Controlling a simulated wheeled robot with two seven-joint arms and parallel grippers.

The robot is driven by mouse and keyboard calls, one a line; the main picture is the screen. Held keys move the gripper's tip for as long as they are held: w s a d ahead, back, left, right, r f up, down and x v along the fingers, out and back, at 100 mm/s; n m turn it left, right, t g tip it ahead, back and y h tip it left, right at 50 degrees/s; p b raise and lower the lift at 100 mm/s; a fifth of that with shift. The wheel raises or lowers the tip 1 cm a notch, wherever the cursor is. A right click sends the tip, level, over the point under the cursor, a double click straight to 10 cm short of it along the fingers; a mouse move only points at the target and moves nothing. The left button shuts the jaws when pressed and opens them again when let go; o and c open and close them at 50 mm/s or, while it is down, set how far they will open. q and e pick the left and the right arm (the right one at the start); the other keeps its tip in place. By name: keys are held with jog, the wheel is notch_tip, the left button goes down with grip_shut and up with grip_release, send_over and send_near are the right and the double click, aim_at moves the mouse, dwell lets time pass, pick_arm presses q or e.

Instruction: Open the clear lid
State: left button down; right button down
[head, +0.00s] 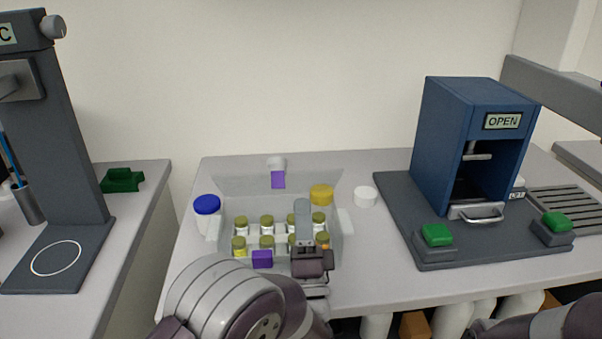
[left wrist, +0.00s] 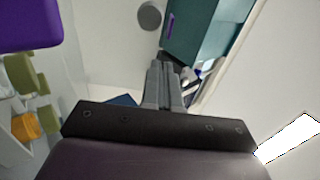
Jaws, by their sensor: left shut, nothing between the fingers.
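A clear box (head: 228,218) holds several vials with olive caps (head: 267,222); one at the right has an orange cap. A see-through panel (head: 238,183) with a purple tab (head: 278,180) slants up along the box's rear; it looks like the clear lid, but its edges are faint. A second purple tab (head: 262,259) is at the box's front. My left gripper (head: 303,205) is shut and empty over the box's front right part, right of the front tab. In the left wrist view its fingers (left wrist: 165,72) are together and touch nothing visible. My right gripper is out of view.
A blue-lidded jar (head: 207,208) stands left of the box. A yellow cap (head: 321,194) and a white cap (head: 365,196) are at its back right. A blue press (head: 468,140) marked OPEN stands right, with green buttons (head: 437,234). Bare table lies between.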

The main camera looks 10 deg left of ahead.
aim_at(300, 173)
pick_arm(q)
jog(key=shift+x, duration=2.2)
jog(key=r+p, duration=0.1)
jog(key=p, duration=0.1)
jog(key=w+r+g+p, duration=0.1)
jog(key=p, duration=0.2)
jog(key=w+r+g+p, duration=0.1)
jog(key=r+p, duration=0.1)
jog(key=p, duration=0.1)
jog(key=shift+w+a+h, duration=0.15)
jog(key=shift+a+h, duration=0.15)
jog(key=w+p, duration=0.1)
jog(key=g+p, duration=0.1)
jog(key=w+g+p, duration=0.1)
jog(key=shift+w+a+r+h, duration=0.25)
jog(key=shift+w+a+h, duration=0.05)
jog(key=shift+a, duration=0.05)
jog(key=shift+w+a, duration=0.1)
jog(key=shift+w, duration=0.3)
jog(key=shift+s+f, duration=0.1)
jog(key=shift+f, duration=0.05)
